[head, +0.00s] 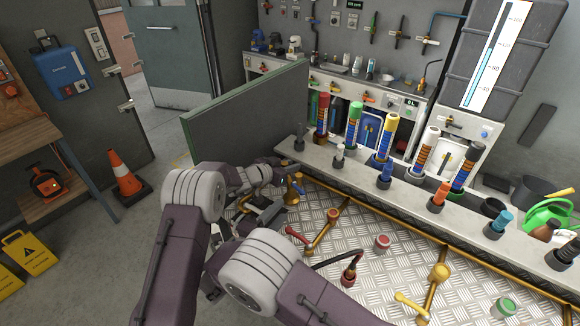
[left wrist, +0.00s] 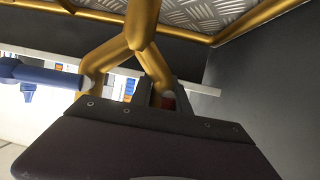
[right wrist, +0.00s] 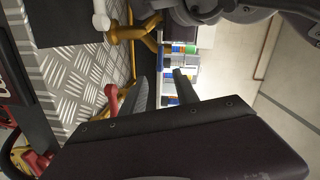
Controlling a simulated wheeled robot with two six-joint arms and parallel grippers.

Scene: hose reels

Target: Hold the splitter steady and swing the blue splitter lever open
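The brass splitter (left wrist: 138,35) fills the upper middle of the left wrist view, its legs forking downward. The blue splitter lever (left wrist: 42,76) points left from one leg. In the head view the splitter (head: 291,196) stands by the panel's far left corner, partly hidden by my arm. My left gripper (left wrist: 162,92) has its fingers on either side of the other leg, which has a red end; I cannot tell whether they press on it. My right gripper (right wrist: 165,88) is open and empty, below and nearer than the splitter in the head view (head: 272,212).
A red lever (right wrist: 111,100) sits close beside a right finger. A ledge with coloured hose nozzles (head: 354,125) runs behind. A green-edged board (head: 245,115) stands behind my left arm.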

